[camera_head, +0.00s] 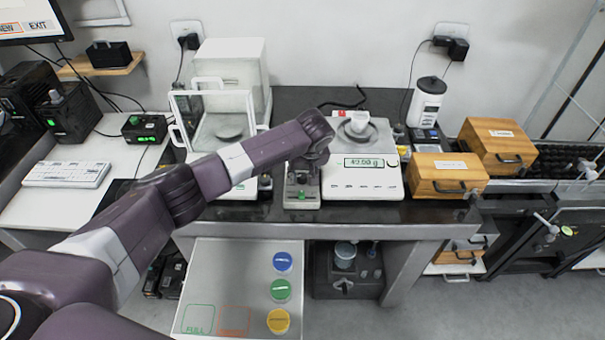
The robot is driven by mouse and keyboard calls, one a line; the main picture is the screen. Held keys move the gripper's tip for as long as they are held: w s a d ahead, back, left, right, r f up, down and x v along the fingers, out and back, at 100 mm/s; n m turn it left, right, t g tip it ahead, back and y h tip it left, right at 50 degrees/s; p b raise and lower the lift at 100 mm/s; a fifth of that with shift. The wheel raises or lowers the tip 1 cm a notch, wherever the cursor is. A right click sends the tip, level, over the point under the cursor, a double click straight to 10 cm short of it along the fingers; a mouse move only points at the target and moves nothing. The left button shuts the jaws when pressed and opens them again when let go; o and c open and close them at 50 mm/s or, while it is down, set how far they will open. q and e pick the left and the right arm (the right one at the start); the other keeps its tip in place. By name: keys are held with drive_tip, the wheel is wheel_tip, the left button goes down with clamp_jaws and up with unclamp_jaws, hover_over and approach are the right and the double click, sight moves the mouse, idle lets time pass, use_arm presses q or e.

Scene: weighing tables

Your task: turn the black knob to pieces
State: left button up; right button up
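My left arm reaches in from the left, and its gripper (307,167) points down over a small grey device (301,197) with a green button on its front. The device stands on the dark table between two balances. I cannot make out the black knob; the gripper and wrist cover the top of this device, and a knob there would be hidden. The fingers are small and dark, so I cannot tell whether they are open, shut or touching anything. The white scale (361,186) to the right reads about 40.00 g. My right gripper is not in view.
A white balance with a glass-like enclosure (228,92) stands left of the device. Wooden boxes (447,173) and a white bottle (426,102) stand to the right. A pale tray (225,262) with blue, green and yellow discs lies below the table's front edge.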

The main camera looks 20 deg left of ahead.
use_arm(q)
clamp_jaws()
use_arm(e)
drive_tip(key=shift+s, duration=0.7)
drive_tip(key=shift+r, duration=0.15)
